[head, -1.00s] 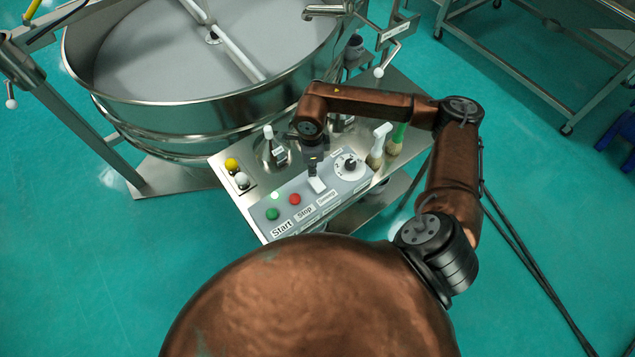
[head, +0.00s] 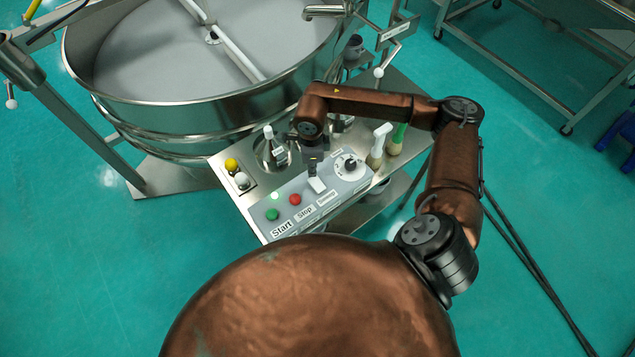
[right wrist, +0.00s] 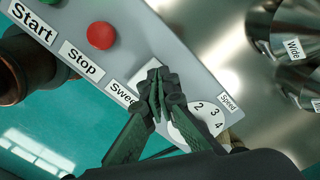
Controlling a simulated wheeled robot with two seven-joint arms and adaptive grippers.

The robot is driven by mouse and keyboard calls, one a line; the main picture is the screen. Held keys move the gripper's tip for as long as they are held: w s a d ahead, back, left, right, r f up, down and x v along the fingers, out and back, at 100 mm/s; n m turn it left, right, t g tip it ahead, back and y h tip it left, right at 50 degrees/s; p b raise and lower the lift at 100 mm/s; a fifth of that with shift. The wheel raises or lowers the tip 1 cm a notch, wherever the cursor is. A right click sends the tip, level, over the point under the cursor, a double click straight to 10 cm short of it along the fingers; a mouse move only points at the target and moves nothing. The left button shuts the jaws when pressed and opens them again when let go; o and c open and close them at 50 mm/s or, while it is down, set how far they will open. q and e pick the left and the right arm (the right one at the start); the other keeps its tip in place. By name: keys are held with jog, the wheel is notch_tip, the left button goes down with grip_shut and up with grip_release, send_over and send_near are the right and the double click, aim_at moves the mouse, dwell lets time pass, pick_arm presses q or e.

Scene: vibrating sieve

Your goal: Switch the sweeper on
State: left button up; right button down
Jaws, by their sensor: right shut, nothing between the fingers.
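The grey control panel (head: 255,212) carries a green Start button (head: 272,214), a red Stop button (head: 295,199), a white sweeper switch (head: 317,185) and a speed dial (head: 350,167). My right gripper (head: 313,169) is shut and empty, pointing down right by the sweeper switch. In the right wrist view, its closed fingertips (right wrist: 156,76) cover part of the switch and its label (right wrist: 122,93), and the speed dial (right wrist: 205,122) is partly behind the fingers. I cannot tell whether the fingertips touch the switch, or which way it is set. My left gripper is out of view.
The panel sits on a steel stand beside the large round sieve (head: 180,117).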

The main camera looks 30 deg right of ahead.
jog(key=shift+f+b, duration=1.15)
jog(key=shift+f, duration=0.2)
dwell(0.5)
jog(key=shift+r, duration=0.1)
jog(key=shift+r+p, duration=1.35)
jog(key=shift+r, duration=2.15)
